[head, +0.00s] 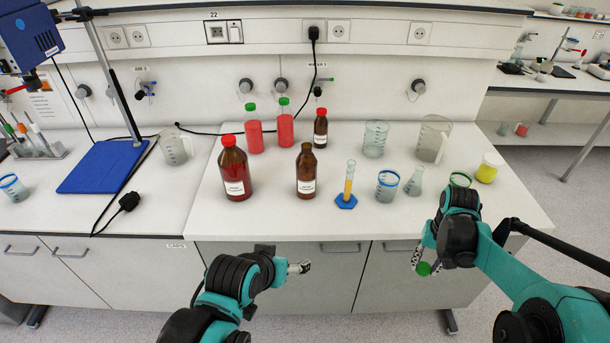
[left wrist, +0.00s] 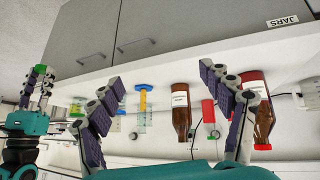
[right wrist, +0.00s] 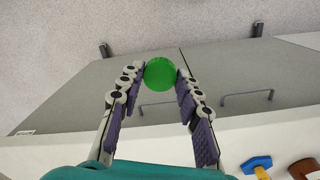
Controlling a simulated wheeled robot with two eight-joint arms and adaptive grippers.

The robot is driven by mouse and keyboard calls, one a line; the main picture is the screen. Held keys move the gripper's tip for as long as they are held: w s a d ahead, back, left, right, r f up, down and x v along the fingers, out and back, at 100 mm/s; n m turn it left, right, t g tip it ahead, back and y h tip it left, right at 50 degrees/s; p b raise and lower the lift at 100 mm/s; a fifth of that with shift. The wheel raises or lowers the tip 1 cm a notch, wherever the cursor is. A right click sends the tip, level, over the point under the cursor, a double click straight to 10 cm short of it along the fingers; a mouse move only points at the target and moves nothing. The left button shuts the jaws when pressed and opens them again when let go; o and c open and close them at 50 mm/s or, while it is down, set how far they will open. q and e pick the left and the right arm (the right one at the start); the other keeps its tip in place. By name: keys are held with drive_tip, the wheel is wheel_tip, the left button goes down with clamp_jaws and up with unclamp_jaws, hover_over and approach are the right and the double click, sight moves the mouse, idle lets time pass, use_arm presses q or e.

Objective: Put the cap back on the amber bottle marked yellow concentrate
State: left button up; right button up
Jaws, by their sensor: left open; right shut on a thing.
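An uncapped amber bottle (head: 306,175) with a white label stands upright in the middle of the counter; its label text is too small to read. It also shows in the left wrist view (left wrist: 181,112), and its edge shows in the right wrist view (right wrist: 304,169). My right gripper (head: 423,266) is shut on a green cap (right wrist: 160,73), in front of the counter's front edge and right of the bottle. The cap also shows in the left wrist view (left wrist: 40,68). My left gripper (head: 300,267) is open and empty, in front of the counter below the bottle.
A larger red-capped amber bottle (head: 236,172) stands left of the open one, a smaller one (head: 320,128) behind. A yellow-filled cylinder (head: 348,182) on a blue base, a blue-rimmed beaker (head: 387,185) and a flask (head: 414,181) stand to the right. Counter in front of the bottle is clear.

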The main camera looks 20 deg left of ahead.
use_arm(q)
drive_tip(key=w+d+r+n+t+h+b, duration=0.1)
drive_tip(key=w+d+r+n+t+h, duration=0.15)
drive_tip(key=w+n, duration=0.55)
drive_tip(key=w+d+r+n+t+h+b, duration=0.15)
drive_tip(key=w+d+n+t, duration=0.25)
drive_tip(key=w+n, duration=0.4)
drive_tip(key=n+t+y+b, duration=0.2)
drive_tip(key=n+t+y, duration=0.3)
drive_tip(key=n, duration=1.5)
approach(304, 176)
drive_tip(key=w+r+g+y, duration=0.1)
drive_tip(key=shift+w+d+r, duration=0.15)
drive_tip(key=shift+d, duration=0.15)
use_arm(e)
drive_tip(key=w+d+f+m, duration=0.1)
drive_tip(key=d+f+m, duration=0.3)
drive_tip(key=d+m, duration=0.3)
drive_tip(key=w+d+f+m, duration=0.1)
drive_tip(key=d+f+m, duration=0.3)
drive_tip(key=d+m, duration=0.4)
drive_tip(key=m, duration=0.4)
drive_tip(key=shift+w+d, duration=0.15)
drive_tip(key=shift+w, duration=0.1)
drive_tip(key=shift+f, duration=0.1)
